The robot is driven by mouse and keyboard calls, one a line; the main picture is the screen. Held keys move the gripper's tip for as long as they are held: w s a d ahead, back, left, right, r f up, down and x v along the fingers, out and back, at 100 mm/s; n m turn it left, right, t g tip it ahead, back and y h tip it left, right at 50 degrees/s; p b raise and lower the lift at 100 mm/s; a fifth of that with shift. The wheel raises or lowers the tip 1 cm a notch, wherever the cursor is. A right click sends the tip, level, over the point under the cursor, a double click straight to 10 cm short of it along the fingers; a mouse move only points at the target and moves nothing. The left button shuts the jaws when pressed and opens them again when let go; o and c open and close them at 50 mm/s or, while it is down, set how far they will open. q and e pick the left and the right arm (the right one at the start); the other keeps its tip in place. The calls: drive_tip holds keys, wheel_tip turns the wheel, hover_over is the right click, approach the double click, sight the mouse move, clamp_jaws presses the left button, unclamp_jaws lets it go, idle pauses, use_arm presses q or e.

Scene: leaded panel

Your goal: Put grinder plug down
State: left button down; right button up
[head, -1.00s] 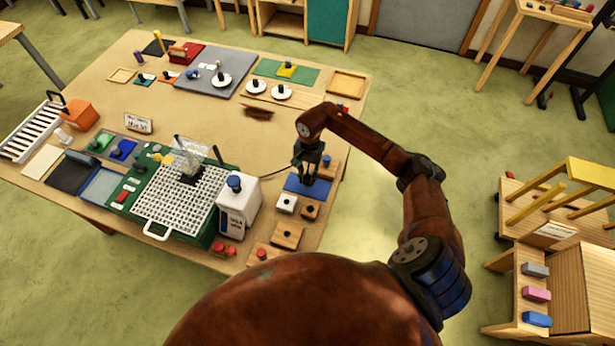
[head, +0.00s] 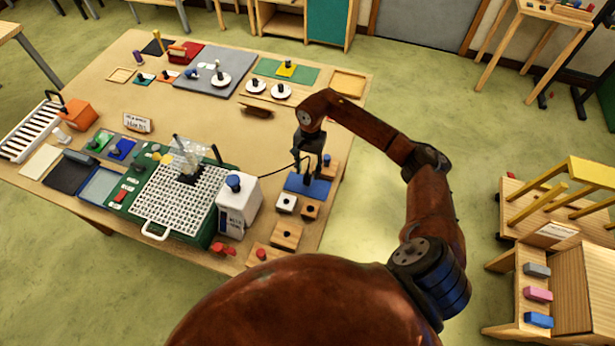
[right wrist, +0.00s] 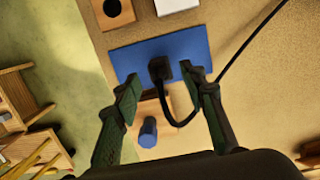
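The black grinder plug (right wrist: 160,69) stands on the blue mat (right wrist: 190,45) in the right wrist view, with its black cord (right wrist: 185,120) looping off it. In the head view the blue mat (head: 318,188) lies near the right edge of the table, and the plug is small and dark beneath my gripper. My right gripper (head: 309,163) hangs just above it. In the right wrist view its two fingers (right wrist: 161,76) are spread to either side of the plug, with gaps between. The white grinder (head: 237,203) stands left of the mat. My left gripper is not in view.
Wooden blocks with knobs (head: 287,236) stand in front of the mat. A blue-knobbed wooden block (right wrist: 148,132) sits close to the mat in the right wrist view. The white grid tray (head: 180,200) lies further left. The table's middle (head: 215,125) is mostly clear.

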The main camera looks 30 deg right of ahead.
wheel_tip(320, 180, up, 8)
drive_tip(key=b, duration=0.1)
drive_tip(key=shift+w+d, duration=0.3)
drive_tip(key=shift+d, duration=0.05)
drive_tip(key=shift+f, duration=0.1)
